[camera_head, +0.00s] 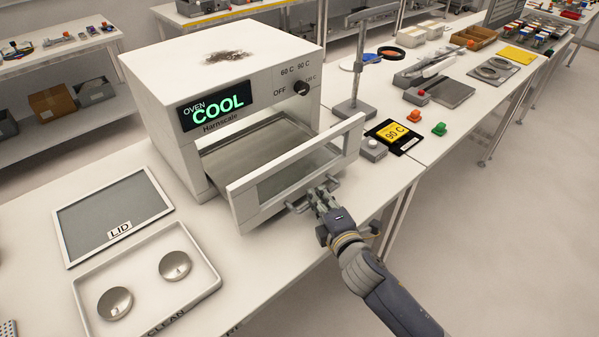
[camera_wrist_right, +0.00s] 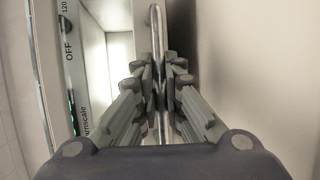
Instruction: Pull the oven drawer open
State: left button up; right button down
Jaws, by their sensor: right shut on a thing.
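The white oven (camera_head: 220,80) stands on the bench and its display reads COOL. Its drawer (camera_head: 300,170) is pulled partly out, with a glass-windowed front and a flat metal tray (camera_head: 270,150) inside. The grey bar handle (camera_head: 300,207) is on the drawer front. My right gripper (camera_head: 322,196) is shut on this handle. In the right wrist view the gripper's fingers (camera_wrist_right: 157,85) close around the upright-looking bar (camera_wrist_right: 155,30). The part of the handle between the fingers is hidden. My left gripper is not in view.
A framed lid (camera_head: 115,215) and a white tray (camera_head: 90,280) with two round metal pieces lie left of the drawer. Right of it are a grey button box (camera_head: 373,149), a yellow 90 C card (camera_head: 393,133) and a metal stand (camera_head: 355,108). The floor in front is clear.

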jog(key=shift+s+d+p, duration=0.2)
jog(key=shift+s+d, duration=0.65)
jog(key=shift+s, duration=0.3)
jog(key=shift+s+d+p, duration=0.15)
jog(key=shift+s+d, duration=0.65)
jog(key=shift+s, duration=0.3)
jog(key=c, duration=1.7)
grip_release()
jog(key=v, duration=1.2)
jog(key=shift+f, duration=0.1)
